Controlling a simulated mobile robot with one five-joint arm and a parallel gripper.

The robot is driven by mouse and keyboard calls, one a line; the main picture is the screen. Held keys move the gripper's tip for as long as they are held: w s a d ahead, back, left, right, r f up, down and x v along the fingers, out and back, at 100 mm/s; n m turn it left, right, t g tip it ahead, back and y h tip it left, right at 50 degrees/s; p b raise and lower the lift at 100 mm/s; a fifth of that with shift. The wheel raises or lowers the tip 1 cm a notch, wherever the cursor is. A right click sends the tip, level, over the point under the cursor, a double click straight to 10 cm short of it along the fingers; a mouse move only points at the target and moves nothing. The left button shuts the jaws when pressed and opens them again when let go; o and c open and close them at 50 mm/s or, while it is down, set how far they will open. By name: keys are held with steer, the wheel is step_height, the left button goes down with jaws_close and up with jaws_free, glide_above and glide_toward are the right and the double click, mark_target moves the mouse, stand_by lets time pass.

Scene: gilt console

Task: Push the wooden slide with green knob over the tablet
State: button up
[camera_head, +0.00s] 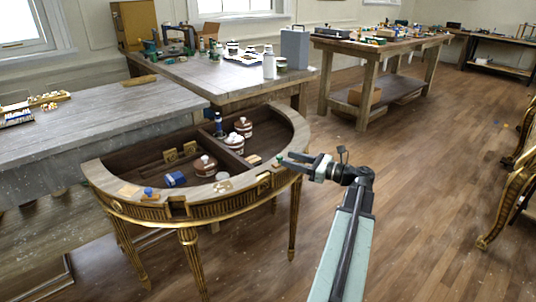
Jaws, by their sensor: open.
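The green knob (280,157) shows small at the right side of the half-round gilt console (103,176). The wooden slide under it is too small to make out clearly. A small pinkish-tan flat piece (254,160) lies to the left of the green knob; I cannot tell whether it is the tablet. My gripper (287,161) is open, with dark fingers pointing left at the console's right rim. Its fingertips are close to the green knob; I cannot tell whether they touch it. Nothing shows between the fingers.
A blue knob (148,191) sits on the console's front left rim. Lidded jars (205,166), a blue tin (175,179) and a dark bottle (219,125) stand in the console's divided well. A grey workbench (90,125) is behind left.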

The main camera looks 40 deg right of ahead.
mark_target(272, 163)
steer(key=x, duration=0.8)
steer(key=shift+s, duration=0.1)
jaws_close()
stand_by(1.2)
